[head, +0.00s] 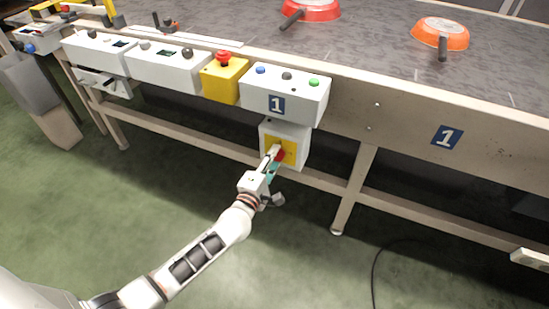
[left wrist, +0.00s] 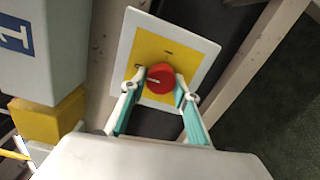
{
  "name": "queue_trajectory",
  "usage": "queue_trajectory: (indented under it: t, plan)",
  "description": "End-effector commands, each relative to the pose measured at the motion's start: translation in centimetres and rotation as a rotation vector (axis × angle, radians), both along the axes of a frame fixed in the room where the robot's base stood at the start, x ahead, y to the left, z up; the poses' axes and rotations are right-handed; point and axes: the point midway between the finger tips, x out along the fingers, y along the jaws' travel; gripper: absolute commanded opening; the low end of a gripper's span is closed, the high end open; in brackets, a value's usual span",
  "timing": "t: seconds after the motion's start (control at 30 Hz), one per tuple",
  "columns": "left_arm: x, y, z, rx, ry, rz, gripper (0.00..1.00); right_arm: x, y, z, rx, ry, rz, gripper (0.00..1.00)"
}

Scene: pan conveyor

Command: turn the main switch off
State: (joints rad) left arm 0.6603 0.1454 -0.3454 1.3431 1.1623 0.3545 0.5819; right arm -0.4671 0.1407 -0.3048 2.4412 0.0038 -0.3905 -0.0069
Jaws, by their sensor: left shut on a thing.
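The main switch is a red rotary knob (left wrist: 160,78) on a yellow plate (left wrist: 190,54), fixed to a white box (head: 296,132) under the conveyor's side rail. In the head view the knob (head: 280,154) is partly hidden by my left gripper (head: 274,157). In the left wrist view my left gripper (left wrist: 158,88) has one fingertip on each side of the knob and is shut on it. A pale mark shows on the knob's face; its exact setting is hard to read. My right gripper is not in view.
Above the switch is a white button box (head: 300,106) marked 1. A yellow box with a red emergency button (head: 223,58) sits to its left. Pans (head: 440,36) lie on the conveyor belt. A table leg (head: 352,190) stands right of the switch; open green floor lies in front.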

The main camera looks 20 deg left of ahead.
Motion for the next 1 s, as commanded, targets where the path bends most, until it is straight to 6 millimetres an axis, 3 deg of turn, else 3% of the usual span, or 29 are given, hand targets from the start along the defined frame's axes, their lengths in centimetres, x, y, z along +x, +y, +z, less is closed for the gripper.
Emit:
queue_trajectory:
  t: [0.23,0.27,0.3,0.33,0.73,1.0]
  plan:
    - [0.0,0.0,0.0,0.001,0.001,-0.001,0.09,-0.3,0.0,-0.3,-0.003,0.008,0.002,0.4]
    - [0.0,0.0,0.0,0.001,0.001,-0.001,0.32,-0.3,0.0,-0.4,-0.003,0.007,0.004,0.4]
    - [0.0,0.0,0.0,0.002,0.001,-0.001,0.43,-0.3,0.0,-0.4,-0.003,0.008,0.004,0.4]
    - [0.0,0.0,0.0,0.002,0.001,-0.001,0.47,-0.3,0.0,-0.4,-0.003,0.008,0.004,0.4]
    - [-0.4,0.0,-0.1,0.001,0.002,0.0,0.47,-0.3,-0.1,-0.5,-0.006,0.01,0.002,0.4]
    - [-4.4,0.1,-0.1,-0.001,0.003,0.0,0.47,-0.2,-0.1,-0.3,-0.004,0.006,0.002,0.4]
